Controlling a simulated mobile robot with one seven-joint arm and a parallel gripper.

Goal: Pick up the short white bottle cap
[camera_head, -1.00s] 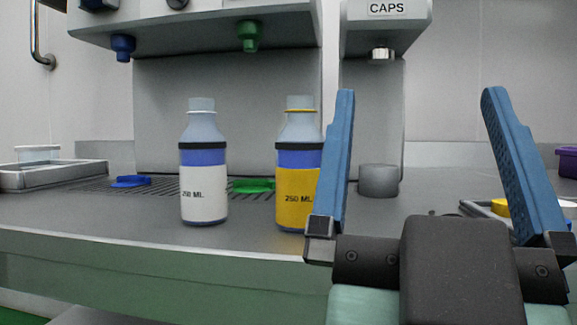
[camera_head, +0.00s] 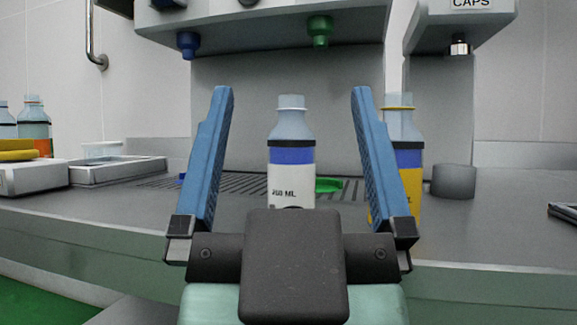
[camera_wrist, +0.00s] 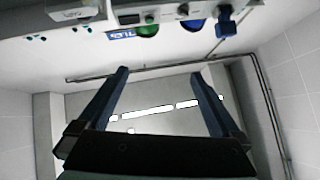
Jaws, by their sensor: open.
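My gripper (camera_head: 292,90) is open and empty in the head view, its blue fingers pointing up on either side of a white-labelled bottle (camera_head: 291,180) that stands behind them. The wrist view also shows the gripper (camera_wrist: 160,71) with nothing between its fingers. I cannot pick out the short white bottle cap for sure. A pale, short round piece (camera_head: 102,149) is at the tray on the left, but I cannot tell whether it is a cap. The bottle's pale top (camera_head: 291,102) shows between the fingertips; whether a cap is on it is unclear.
A yellow-labelled bottle (camera_head: 411,175) stands partly behind my right finger. A grey cylinder (camera_head: 453,181) stands right of it. A grey tray (camera_head: 120,170) and other bottles (camera_head: 34,123) are on the left. Blue (camera_head: 188,43) and green (camera_head: 320,30) nozzles hang above the counter.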

